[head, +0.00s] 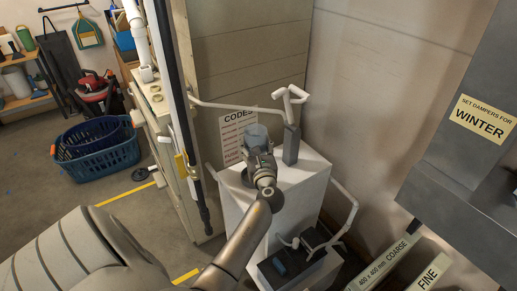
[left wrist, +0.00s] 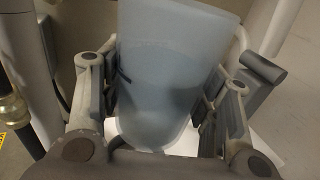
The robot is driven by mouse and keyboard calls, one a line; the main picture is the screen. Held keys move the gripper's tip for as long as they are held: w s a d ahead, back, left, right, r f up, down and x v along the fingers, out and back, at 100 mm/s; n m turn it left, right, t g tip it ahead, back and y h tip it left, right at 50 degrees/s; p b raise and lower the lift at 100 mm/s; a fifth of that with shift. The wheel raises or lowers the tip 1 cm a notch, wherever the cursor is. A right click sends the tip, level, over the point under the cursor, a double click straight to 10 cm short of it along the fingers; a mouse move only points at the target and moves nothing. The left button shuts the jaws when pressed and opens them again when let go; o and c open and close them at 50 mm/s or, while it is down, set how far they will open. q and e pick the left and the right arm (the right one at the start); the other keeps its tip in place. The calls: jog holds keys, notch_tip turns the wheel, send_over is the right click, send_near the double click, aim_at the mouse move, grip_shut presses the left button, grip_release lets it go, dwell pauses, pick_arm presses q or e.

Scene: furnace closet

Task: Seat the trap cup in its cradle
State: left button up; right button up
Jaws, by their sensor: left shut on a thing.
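The trap cup (head: 256,133) is a translucent pale blue cup, above the white unit (head: 312,178) in the head view. My left gripper (head: 259,150) is shut on it. In the left wrist view the cup (left wrist: 178,70) fills the middle, with a gripper finger on each side, and looks roughly upright. A white pipe tee (head: 290,96) rises from a grey upright block (head: 291,146) just right of the cup. I cannot make out the cradle for certain; my gripper and the cup hide what is behind them. My right gripper is not in view.
A white pipe (head: 232,106) runs behind the cup, near a "CODES" sheet (head: 234,130). A black box with a pump-like body (head: 292,262) sits low in front. A grey duct (head: 460,140) overhangs at right. Blue baskets (head: 98,150) stand on the floor at left.

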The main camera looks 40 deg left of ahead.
pick_arm(q)
jog(key=shift+w+d, duration=0.1)
jog(key=shift+r, duration=0.1)
jog(key=shift+f, duration=0.3)
jog(key=shift+a+f+b, duration=0.2)
jog(key=shift+f+b, duration=0.4)
jog(key=shift+f, duration=0.15)
jog(key=shift+f+b, duration=0.55)
jog(key=shift+f, duration=0.2)
jog(key=shift+f+b, duration=1.4)
jog(key=shift+f, duration=0.75)
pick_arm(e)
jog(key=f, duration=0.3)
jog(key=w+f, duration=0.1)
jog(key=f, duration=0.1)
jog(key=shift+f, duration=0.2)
pick_arm(q)
jog(key=shift+a, duration=0.15)
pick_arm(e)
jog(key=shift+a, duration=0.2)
